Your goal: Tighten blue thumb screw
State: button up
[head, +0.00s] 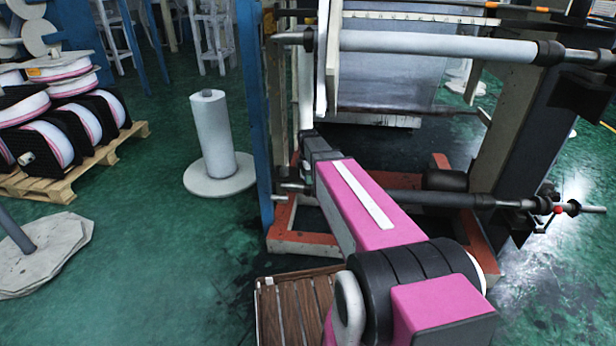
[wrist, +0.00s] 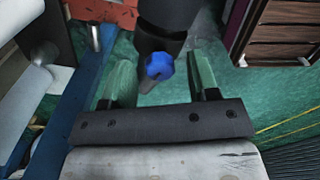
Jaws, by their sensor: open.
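The blue thumb screw (wrist: 159,66) shows in the wrist view at the end of a dark shaft (wrist: 165,18). My gripper (wrist: 162,74) is open, with one finger to the left of the screw and one to the right. A gap shows on each side, and the fingers do not appear to touch the screw. In the head view my pink arm reaches toward the lower left of the machine frame. The blue screw cannot be made out there, and my fingers are not clearly visible.
The lower shaft (head: 455,199) and upper white roller (head: 440,44) cross the machine. A blue post (head: 255,110) stands at its left. A slatted wooden platform (head: 292,308) lies below my arm. A white roll stand (head: 213,135) and loaded pallet (head: 112,155) stand left, with open green floor between.

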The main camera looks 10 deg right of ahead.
jog(key=c, duration=1)
jog(key=shift+o, duration=0.2)
jog(key=shift+m, duration=0.3)
jog(key=m, duration=0.3)
jog(key=shift+m, duration=0.3)
jog(key=m, duration=0.8)
jog(key=shift+m, duration=2.3)
